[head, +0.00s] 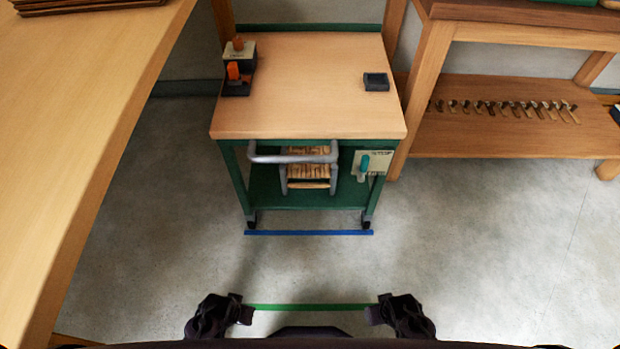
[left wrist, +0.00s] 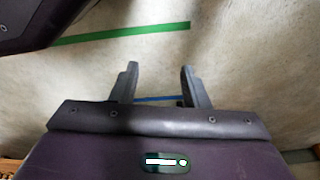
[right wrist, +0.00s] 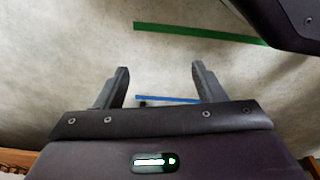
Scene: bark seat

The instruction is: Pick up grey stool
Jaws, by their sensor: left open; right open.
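In the head view, a small stool (head: 308,171) with a slatted wooden seat and grey legs stands on the lower shelf of a green cart (head: 262,190). A grey curved bar (head: 290,158) at the cart's front, below its top, partly covers the stool; I cannot tell for certain which it belongs to. My left gripper (head: 244,312) and right gripper (head: 374,313) are low in the head view, well short of the cart. In the wrist views, the left gripper (left wrist: 158,82) and right gripper (right wrist: 160,82) are open and empty above the floor.
The wooden cart top (head: 310,85) overhangs the stool. A card with a teal-handled item (head: 364,166) hangs at its right front. Blue tape (head: 309,233) and green tape (head: 312,307) mark clear floor. A table (head: 85,130) is left; a workbench (head: 500,115) is right.

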